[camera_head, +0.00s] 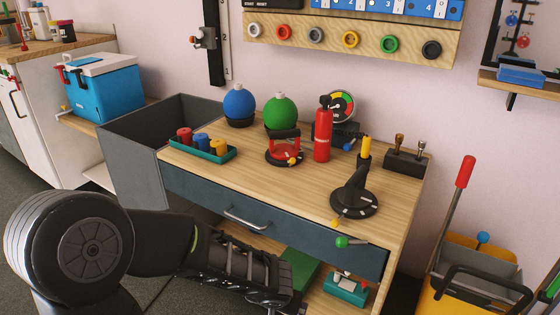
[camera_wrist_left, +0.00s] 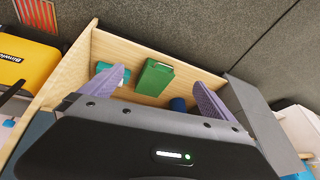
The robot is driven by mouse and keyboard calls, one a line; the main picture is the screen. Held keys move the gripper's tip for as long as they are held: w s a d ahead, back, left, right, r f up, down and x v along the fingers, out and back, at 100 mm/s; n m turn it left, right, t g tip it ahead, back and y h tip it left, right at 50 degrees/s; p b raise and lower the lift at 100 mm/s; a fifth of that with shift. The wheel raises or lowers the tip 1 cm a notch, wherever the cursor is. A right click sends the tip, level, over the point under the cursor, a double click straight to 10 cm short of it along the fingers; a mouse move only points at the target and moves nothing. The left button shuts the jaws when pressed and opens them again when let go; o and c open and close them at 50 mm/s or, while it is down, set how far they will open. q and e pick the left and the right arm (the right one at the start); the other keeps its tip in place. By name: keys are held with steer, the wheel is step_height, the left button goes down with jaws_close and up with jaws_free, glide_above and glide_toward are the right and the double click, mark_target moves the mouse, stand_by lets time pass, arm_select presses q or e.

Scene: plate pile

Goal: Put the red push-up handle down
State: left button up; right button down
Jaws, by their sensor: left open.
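The red push-up handle (camera_head: 284,152), with a dark grip bar on top and a round base, stands on the wooden desk top (camera_head: 310,185). A similar black push-up handle (camera_head: 354,195) stands to its right, near the front. My left gripper (camera_head: 275,301) is low in front of the desk, below the drawer and well apart from the red handle. In the left wrist view its two purple fingers (camera_wrist_left: 156,92) are spread with nothing between them. The red handle does not show in that view. My right gripper is not in view.
A teal tray of colored pegs (camera_head: 205,148), blue (camera_head: 239,103) and green (camera_head: 281,112) balls and a red cylinder (camera_head: 323,132) stand on the desk. The lower shelf holds a green box (camera_wrist_left: 154,77) and a teal box (camera_head: 346,289).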

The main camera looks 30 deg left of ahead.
arm_select(q)
steer(key=s+d+f+g+h, duration=0.1)
steer(key=s+d+f+h, duration=0.1)
steer(key=s+d+f, duration=0.2)
steer(key=s+d+f+g+h, duration=0.1)
steer(key=s+d+f, duration=0.3)
steer(key=f, duration=0.7)
steer(key=s+d+f+g+h, duration=0.1)
steer(key=s+d+f+h, duration=0.2)
steer(key=s+d+f, duration=0.2)
step_height(320, 180, down, 3)
steer(key=shift+d+r+n, duration=0.15)
steer(key=shift+d+n, duration=0.15)
steer(key=shift+d, duration=0.8)
